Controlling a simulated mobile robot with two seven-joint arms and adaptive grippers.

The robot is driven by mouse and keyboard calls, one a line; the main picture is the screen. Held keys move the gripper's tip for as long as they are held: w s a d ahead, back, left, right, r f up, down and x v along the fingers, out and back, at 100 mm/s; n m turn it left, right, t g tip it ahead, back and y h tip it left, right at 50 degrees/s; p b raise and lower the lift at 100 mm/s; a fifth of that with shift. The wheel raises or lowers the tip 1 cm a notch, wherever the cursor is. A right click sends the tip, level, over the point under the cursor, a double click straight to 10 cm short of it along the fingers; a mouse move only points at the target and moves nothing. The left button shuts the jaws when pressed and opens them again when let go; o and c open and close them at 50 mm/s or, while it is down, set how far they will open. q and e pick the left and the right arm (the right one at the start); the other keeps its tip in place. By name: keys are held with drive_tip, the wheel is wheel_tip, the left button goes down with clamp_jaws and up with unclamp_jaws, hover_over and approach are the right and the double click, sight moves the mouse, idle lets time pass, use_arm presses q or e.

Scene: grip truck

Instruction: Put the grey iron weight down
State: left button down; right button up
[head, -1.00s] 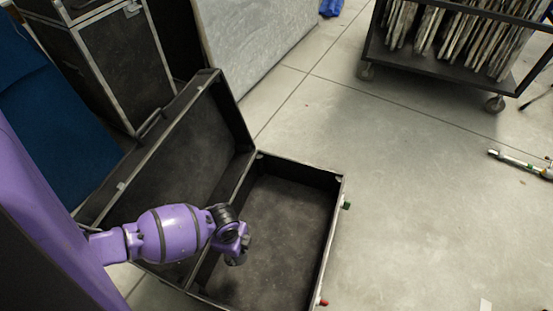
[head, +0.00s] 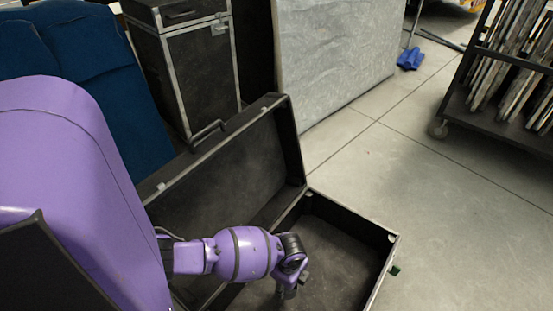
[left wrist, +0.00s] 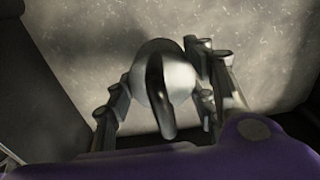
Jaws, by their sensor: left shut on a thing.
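The grey iron weight (left wrist: 175,75), a rounded pale grey body with a dark handle, is between the fingers of my left gripper (left wrist: 160,90) in the left wrist view. The gripper is shut on it. In the head view my left gripper (head: 289,284) points down inside an open black case, and the weight cannot be made out there. The wrist view shows a dark speckled surface behind the weight. I cannot tell whether the weight touches it. My right gripper is not in view.
The open black case (head: 355,222) has its raised lid (head: 250,150) leaning back on the left. A tall black trunk (head: 190,80), a blue seat (head: 85,70) and a grey panel (head: 335,50) stand behind. A wheeled rack (head: 485,125) is at right. The floor right of the case is clear.

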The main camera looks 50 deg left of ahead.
use_arm(q)
drive_tip(key=w+f+b, duration=0.1)
drive_tip(key=w+f, duration=0.1)
drive_tip(key=f, duration=0.1)
drive_tip(key=shift+w+d+b, duration=0.25)
drive_tip(key=shift+d+b, duration=0.05)
drive_tip(key=shift+b, duration=0.05)
drive_tip(key=shift+w+d+f+b, duration=0.1)
drive_tip(key=shift+w+f+b, duration=0.2)
drive_tip(key=shift+w+f, duration=0.05)
wheel_tip(320, 180, down, 3)
drive_tip(key=shift+f+b, duration=0.1)
drive_tip(key=shift+b, duration=0.8)
drive_tip(key=shift+w, duration=0.1)
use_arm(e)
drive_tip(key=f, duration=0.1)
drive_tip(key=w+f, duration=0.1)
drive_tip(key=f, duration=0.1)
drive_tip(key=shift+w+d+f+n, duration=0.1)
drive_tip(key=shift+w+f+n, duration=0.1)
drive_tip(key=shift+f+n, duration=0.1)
use_arm(q)
drive_tip(key=shift+f, duration=0.1)
drive_tip(key=c, duration=1)
unclamp_jaws()
drive_tip(key=shift+o, duration=1)
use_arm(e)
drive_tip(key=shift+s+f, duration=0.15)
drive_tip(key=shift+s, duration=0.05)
